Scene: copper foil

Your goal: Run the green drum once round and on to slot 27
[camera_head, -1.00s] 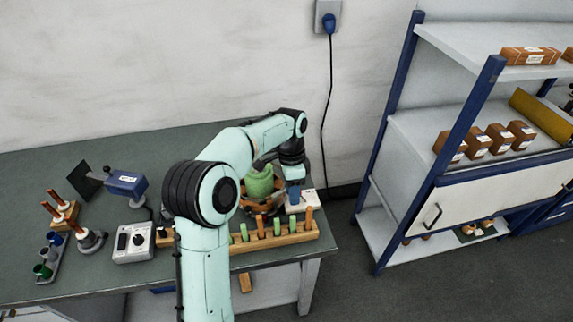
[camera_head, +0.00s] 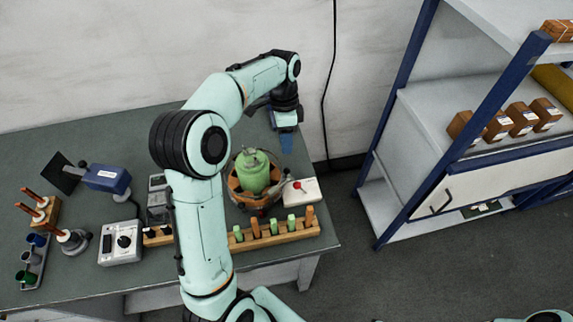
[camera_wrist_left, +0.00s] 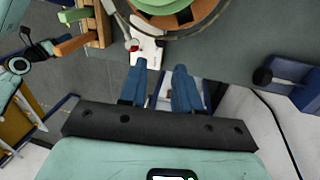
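The green drum (camera_head: 253,172) stands upright in a round, brown-orange ringed holder (camera_head: 233,184) on the bench. Part of the drum also shows at the top of the left wrist view (camera_wrist_left: 165,6). Slot numbers are too small to read. A white box (camera_head: 308,193) with a red-knobbed lever (camera_head: 298,185) sits right beside the holder; the red knob also shows in the wrist view (camera_wrist_left: 133,45). My left gripper (camera_head: 286,142) is behind and right of the drum, apart from it. Its two blue fingers (camera_wrist_left: 160,86) are spread and empty. My right gripper does not show.
A wooden rack (camera_head: 272,236) with green and orange pegs lies along the bench's front edge. A grey control box (camera_head: 121,243), a blue device (camera_head: 107,179) and a peg block (camera_head: 38,213) stand left. A shelf unit (camera_head: 415,120) stands right across a floor gap.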

